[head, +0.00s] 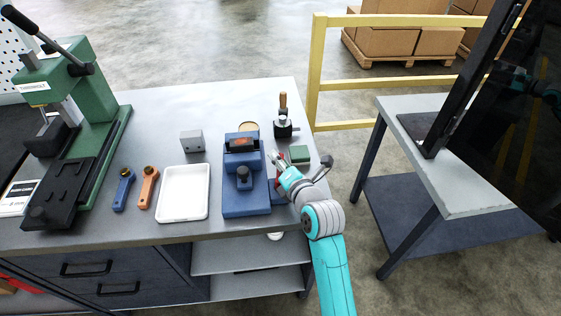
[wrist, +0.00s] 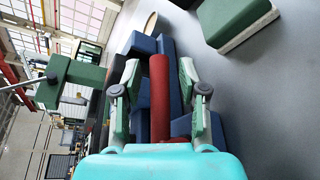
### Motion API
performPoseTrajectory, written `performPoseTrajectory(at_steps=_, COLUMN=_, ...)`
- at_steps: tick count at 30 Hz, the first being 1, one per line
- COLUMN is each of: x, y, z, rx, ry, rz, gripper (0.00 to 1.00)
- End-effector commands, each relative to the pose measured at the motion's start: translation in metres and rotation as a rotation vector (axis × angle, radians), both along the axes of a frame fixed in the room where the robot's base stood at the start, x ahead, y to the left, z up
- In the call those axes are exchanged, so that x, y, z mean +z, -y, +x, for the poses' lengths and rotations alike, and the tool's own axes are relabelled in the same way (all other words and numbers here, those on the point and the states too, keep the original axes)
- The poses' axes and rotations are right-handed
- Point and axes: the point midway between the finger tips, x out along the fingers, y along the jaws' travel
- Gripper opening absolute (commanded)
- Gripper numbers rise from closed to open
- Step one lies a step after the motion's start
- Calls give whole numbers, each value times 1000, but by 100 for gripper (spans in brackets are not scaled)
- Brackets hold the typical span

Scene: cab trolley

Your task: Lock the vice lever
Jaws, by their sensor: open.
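The blue vice (head: 243,190) stands on the workbench, to the left of my gripper (head: 279,163). Its blue body also shows behind the fingers in the wrist view (wrist: 142,44). A red bar, which looks like the vice lever (wrist: 159,98), runs lengthwise between my two fingers (wrist: 160,75) in the wrist view. My gripper is open, with one finger on each side of the bar and a visible gap at both sides. In the head view my gripper and wrist hide most of the lever.
A green block (head: 299,153) lies close to the right of my gripper. A dark tool with a wooden handle (head: 283,128) stands behind. A white tray (head: 184,192), a grey block (head: 192,141) and a green press (head: 88,110) are to the left.

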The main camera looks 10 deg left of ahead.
Motion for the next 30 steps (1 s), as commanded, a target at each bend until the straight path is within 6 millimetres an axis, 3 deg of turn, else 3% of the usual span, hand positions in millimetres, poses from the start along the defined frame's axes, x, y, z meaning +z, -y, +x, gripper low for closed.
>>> performPoseTrajectory(at_steps=4, x=0, y=0, z=0, rx=0, ry=0, rz=0, gripper=40)
performPoseTrajectory(at_steps=9, x=0, y=0, z=0, rx=0, ry=0, rz=0, gripper=0)
performPoseTrajectory(at_steps=22, x=0, y=1, z=0, rx=-18, ry=1, rz=-1, gripper=0)
performPoseTrajectory(at_steps=30, x=0, y=7, z=0, rx=-119, ry=2, rz=-2, gripper=0)
